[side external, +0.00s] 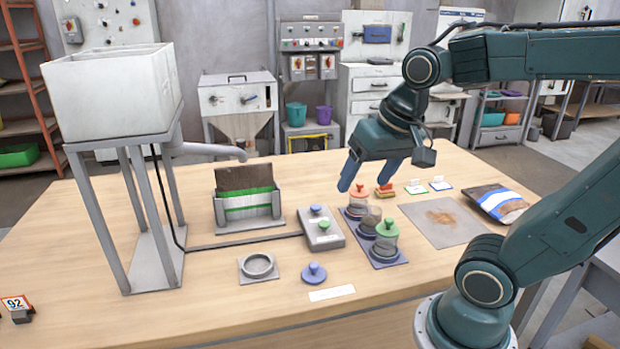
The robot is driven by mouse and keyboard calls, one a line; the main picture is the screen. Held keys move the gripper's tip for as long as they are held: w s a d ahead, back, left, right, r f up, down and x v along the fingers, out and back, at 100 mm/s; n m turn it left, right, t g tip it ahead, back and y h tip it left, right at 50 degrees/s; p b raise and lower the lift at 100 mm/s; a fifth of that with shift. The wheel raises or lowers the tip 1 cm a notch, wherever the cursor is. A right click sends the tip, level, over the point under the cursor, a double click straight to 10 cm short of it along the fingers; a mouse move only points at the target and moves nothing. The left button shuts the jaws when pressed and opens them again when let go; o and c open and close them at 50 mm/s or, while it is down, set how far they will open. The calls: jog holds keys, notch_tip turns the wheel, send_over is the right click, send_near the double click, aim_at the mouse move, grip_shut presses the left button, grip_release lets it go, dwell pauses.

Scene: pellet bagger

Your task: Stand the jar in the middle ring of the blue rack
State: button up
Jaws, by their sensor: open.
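The blue-grey rack (387,263) lies on the table right of centre and holds jars in a row. A clear jar without a lid, with dark contents (371,217), appears to stand upright in the middle position. Jars with a red lid (359,190) and a green lid (388,228) stand behind and in front of it. My gripper (367,184) is open with its blue fingers pointing down, above the back end of the rack near the red lid. Nothing shows between the fingers. The rings themselves are mostly hidden by the jars.
A blue lid (314,273) and an empty ring on a square plate (257,267) lie in front. A grey button box (321,230) stands left of the rack. A white hopper (112,90) stands far left. A grey mat (440,232) and a bag (496,202) lie right.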

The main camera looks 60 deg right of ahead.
jog(key=s+a+n, duration=0.2)
jog(key=n, duration=0.1)
jog(key=s+a+n+t, duration=0.1)
jog(key=s+a+n, duration=0.1)
jog(key=n, duration=0.1)
jog(key=shift+s+y, duration=0.1)
jog(key=shift+y, duration=0.3)
